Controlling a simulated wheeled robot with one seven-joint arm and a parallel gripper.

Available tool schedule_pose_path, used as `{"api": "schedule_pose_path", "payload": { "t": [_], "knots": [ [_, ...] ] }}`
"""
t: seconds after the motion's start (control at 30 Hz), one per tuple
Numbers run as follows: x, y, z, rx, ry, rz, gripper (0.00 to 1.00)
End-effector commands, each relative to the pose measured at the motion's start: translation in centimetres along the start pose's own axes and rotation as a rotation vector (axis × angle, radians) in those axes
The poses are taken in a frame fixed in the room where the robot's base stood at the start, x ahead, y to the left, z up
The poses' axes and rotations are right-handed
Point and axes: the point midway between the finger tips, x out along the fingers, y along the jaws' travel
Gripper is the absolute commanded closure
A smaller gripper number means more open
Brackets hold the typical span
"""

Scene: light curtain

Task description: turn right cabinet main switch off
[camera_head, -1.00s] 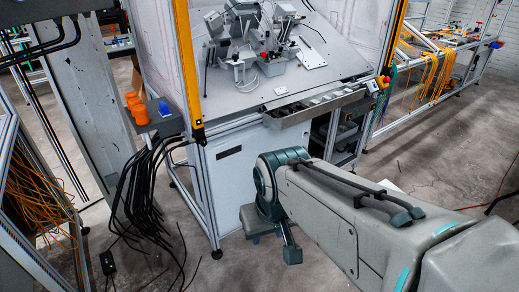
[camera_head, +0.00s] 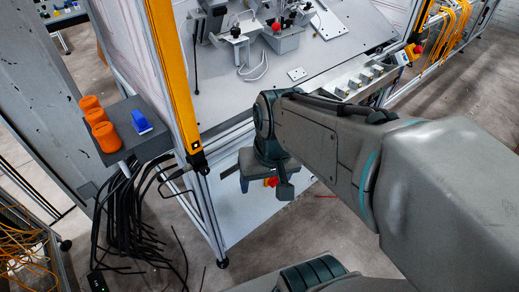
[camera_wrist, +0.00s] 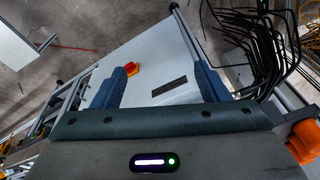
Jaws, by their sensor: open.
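The main switch, a red knob on a yellow plate, sits on the white cabinet panel (camera_head: 226,216). The switch (camera_head: 271,182) shows partly in the head view, with much of it hidden by my gripper. My gripper (camera_head: 264,184) is in front of the panel. In the wrist view the switch (camera_wrist: 132,69) lies beside the inner side of the left finger's tip, not centred between the fingers. The fingers of my gripper (camera_wrist: 160,72) are spread wide with nothing held. I cannot tell how far they are from the panel, nor clearly which way the knob is turned.
A yellow light-curtain post (camera_head: 172,75) rises at the cabinet corner. A dark slot (camera_wrist: 170,86) is on the panel. Floor is open at the right.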

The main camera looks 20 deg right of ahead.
Motion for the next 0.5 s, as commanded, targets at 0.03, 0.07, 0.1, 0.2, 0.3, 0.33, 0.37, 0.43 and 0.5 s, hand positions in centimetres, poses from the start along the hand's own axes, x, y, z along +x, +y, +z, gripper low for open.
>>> {"api": "schedule_pose_path", "payload": {
  "t": [0.03,0.07,0.1,0.2,0.3,0.33,0.37,0.43,0.5],
  "knots": [
    [2.4,0.2,0.3,0.057,-0.052,-0.023,0.32],
    [3.5,0.3,0.4,0.095,-0.083,-0.043,0.32],
    [5.1,0.3,0.6,0.153,-0.129,-0.074,0.32],
    [9.0,0.3,0.9,0.316,-0.246,-0.168,0.32],
    [12.6,0.3,0.8,0.482,-0.349,-0.276,0.32],
    [13.6,0.4,0.7,0.532,-0.376,-0.31,0.32],
    [14.6,0.4,0.5,0.583,-0.403,-0.345,0.32],
    [16.9,0.6,0.1,0.703,-0.461,-0.432,0.32],
    [19.2,0.9,-0.5,0.826,-0.51,-0.525,0.32]
  ]
}}
